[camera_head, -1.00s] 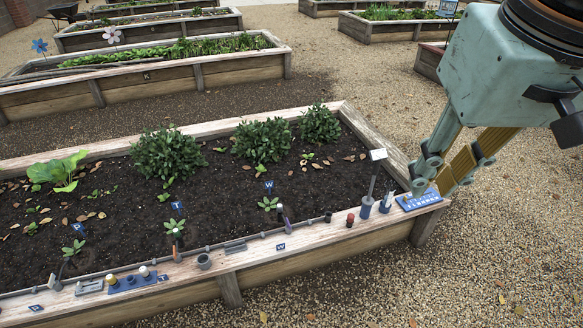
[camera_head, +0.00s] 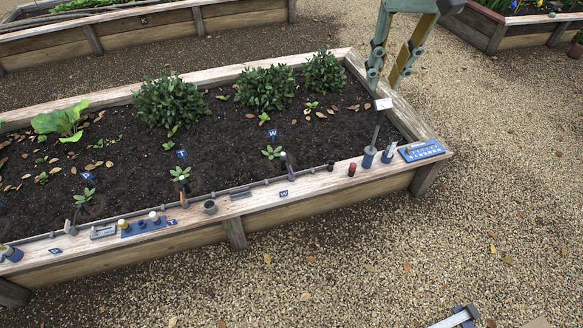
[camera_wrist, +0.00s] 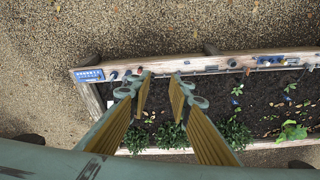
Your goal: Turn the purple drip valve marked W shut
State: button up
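The purple drip valve (camera_head: 291,172) is a small upright lever on the pipe along the bed's near edge. My gripper (camera_head: 388,82) hangs at the upper right, near the bed's right end, well apart from the valve. In the wrist view my gripper (camera_wrist: 160,90) is open and empty, its two fingers spread over the bed. The valve is too small to pick out there.
The wooden rim holds a blue tray (camera_head: 422,151), a blue pot with a tall label stick (camera_head: 369,157), a red-topped peg (camera_head: 352,169) and a grey cup (camera_head: 210,207). Leafy bushes (camera_head: 265,87) stand along the back.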

jog(key=w+a+f+p, duration=0.1)
jog(key=w+a+f, duration=0.1)
jog(key=w+f, duration=0.35)
jog(key=w+a+f, duration=0.2)
jog(key=w+a, duration=0.1)
jog(key=w, duration=0.5)
jog(key=n+g+p, duration=0.3)
jog(key=p, duration=0.2)
send_over(291, 170)
notch_tip(291, 170, down, 47)
jog(key=shift+w+d, duration=0.1)
jog(key=shift+w, duration=0.1)
jog(key=shift+f, duration=0.15)
jog(key=shift+f+b, duration=1.25)
jog(key=shift+f, duration=5.5)
jog(key=shift+c, duration=0.8)
